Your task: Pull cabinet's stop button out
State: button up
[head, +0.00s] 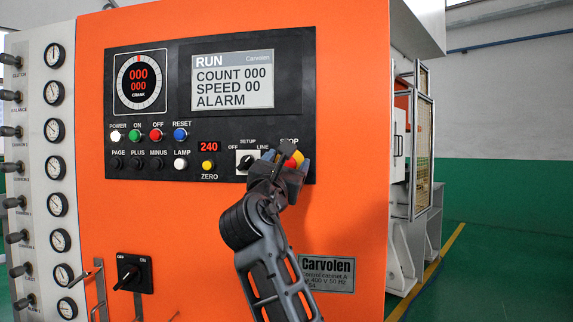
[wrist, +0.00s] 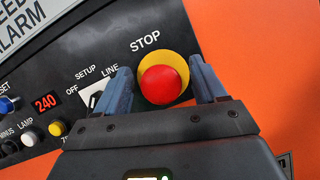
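The red stop button (wrist: 160,85) sits on a yellow round plate (wrist: 177,66) under the label STOP in the wrist view. In the head view, the button (head: 297,157) is partly hidden by my gripper (head: 286,162), at the lower right of the black control panel. In the wrist view, my gripper (wrist: 162,72) is open, with one blue-grey finger on each side of the red button. A small gap seems to show between each finger and the red cap. Whether the fingertips touch the panel cannot be told.
The setup/line selector switch (head: 245,162) is close to the left finger. The yellow zero button (head: 208,165) and white lamp button (head: 181,163) are farther left. The display (head: 233,80) reads RUN. Bare orange cabinet front (head: 345,120) lies right of the panel.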

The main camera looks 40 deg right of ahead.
jog(key=b+v, duration=0.1)
jog(key=v, duration=0.6)
jog(key=shift+s+a, duration=0.2)
jog(key=shift+a, duration=0.15)
jog(key=shift+f, duration=0.25)
